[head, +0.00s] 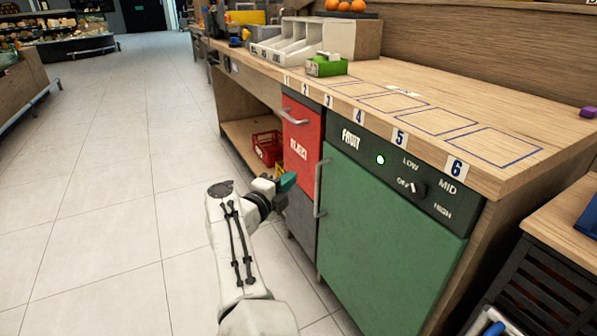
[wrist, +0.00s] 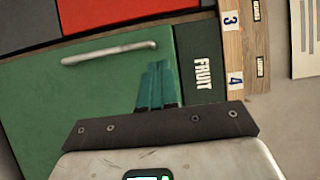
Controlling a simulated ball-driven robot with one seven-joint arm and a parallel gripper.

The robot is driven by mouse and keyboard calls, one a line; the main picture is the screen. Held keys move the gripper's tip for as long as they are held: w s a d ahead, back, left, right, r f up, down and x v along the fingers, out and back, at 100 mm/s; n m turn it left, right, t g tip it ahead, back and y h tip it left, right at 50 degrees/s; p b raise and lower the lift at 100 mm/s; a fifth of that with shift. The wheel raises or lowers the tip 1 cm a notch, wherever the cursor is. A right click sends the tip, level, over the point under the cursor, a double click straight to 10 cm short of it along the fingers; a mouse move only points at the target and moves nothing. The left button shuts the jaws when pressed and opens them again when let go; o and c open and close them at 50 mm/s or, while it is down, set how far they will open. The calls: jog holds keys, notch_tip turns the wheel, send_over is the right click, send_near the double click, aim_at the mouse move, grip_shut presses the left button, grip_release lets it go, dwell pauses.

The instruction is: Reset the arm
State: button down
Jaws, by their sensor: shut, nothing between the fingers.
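My gripper (head: 287,181) is at the end of my white arm, in front of the juicer counter near the gap between the red drawer and the green door. In the wrist view my gripper (wrist: 157,84) shows teal fingers side by side, shut and empty, over the green FRUIT panel (wrist: 110,85). The door handle (wrist: 108,53) lies just beyond the fingers, apart from them. The green panel also shows in the head view (head: 390,235), closed. The red drawer (head: 300,145) beside it is closed too.
The wooden counter top (head: 450,85) has several outlined squares and number labels. A green box (head: 326,66) stands near its left end. A red crate (head: 268,148) sits on the low shelf. Open tiled floor (head: 110,190) lies to the left.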

jog(key=w+d+f+n+t+y, duration=0.1)
jog(key=d+f+n+t+y, duration=0.15)
jog(key=d+n, duration=0.3)
jog(key=d+f+n+t+y, duration=0.2)
jog(key=d+n+t+y, duration=0.15)
jog(key=d+n, duration=0.2)
jog(key=s+d+f+n+g+y, duration=0.4)
jog(key=s+d+f+n+y, duration=0.2)
jog(key=s+f+n+y, duration=0.3)
jog(key=s+d+f+n+g+h, duration=0.1)
jog(key=s+d+f+n+g, duration=0.2)
jog(key=s, duration=0.6)
jog(key=s+d+f+g+h, duration=0.15)
jog(key=s+f+g, duration=0.35)
jog(key=s, duration=0.5)
jog(key=s+d+f+n+g, duration=0.25)
jog(key=s+f, duration=0.25)
jog(key=s, duration=0.4)
jog(key=s+d+g+h, duration=0.25)
jog(key=s+g, duration=0.25)
jog(key=s, duration=1.4)
notch_tip(320, 180, up, 34)
jog(key=s+p, duration=0.1)
jog(key=p, duration=3.1)
jog(key=shift+d+m+p, duration=0.25)
jog(key=shift+m+p, duration=0.05)
jog(key=shift+m, duration=0.15)
